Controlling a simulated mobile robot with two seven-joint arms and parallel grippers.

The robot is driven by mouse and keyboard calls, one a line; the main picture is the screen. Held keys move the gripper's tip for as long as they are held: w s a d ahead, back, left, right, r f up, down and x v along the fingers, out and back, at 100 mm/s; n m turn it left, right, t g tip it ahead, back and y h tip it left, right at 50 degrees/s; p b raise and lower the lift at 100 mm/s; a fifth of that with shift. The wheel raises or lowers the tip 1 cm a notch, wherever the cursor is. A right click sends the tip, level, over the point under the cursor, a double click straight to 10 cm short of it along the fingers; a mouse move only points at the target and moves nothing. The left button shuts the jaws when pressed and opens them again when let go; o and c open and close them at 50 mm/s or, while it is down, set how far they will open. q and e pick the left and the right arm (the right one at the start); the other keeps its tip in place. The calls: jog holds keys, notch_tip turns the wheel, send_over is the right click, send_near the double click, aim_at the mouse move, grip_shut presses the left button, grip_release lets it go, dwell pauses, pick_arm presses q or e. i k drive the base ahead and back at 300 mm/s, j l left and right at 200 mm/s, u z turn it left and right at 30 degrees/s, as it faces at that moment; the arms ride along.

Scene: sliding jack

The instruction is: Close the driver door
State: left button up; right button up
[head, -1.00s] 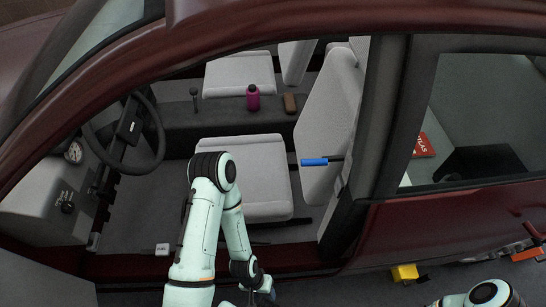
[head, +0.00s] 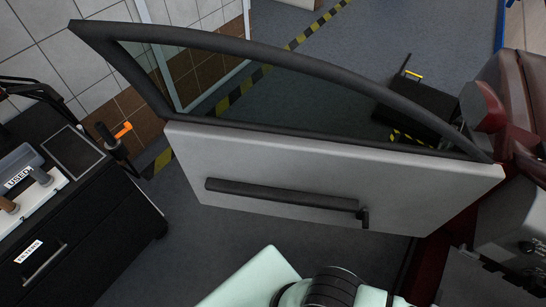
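The driver door (head: 310,180) stands wide open across the middle of the head view. Its pale inner panel faces me, with a dark armrest handle (head: 280,196) along it and a window in a dark frame above. Its right end meets the dark red car body (head: 435,255) at the right. A pale green link of my own arm shows at the bottom of the view, below the door and apart from it in the picture. Neither of my grippers is in view.
A black cabinet (head: 95,225) with drawers and a tray of tools stands at the left, near the door's free end. A black object (head: 425,100) lies on the floor beyond the door. Grey floor between cabinet and door is clear.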

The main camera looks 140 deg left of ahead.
aim_at(326, 179)
jog(key=k+u, duration=0.15)
jog(key=u, duration=1.55)
jog(key=l+u, duration=0.1)
jog(key=u, duration=1.65)
jog(key=l+u, duration=0.1)
jog(key=u, duration=0.25)
jog(key=l+u, duration=0.1)
jog(key=u, duration=0.2)
jog(key=l+u, duration=0.1)
jog(key=u, duration=0.25)
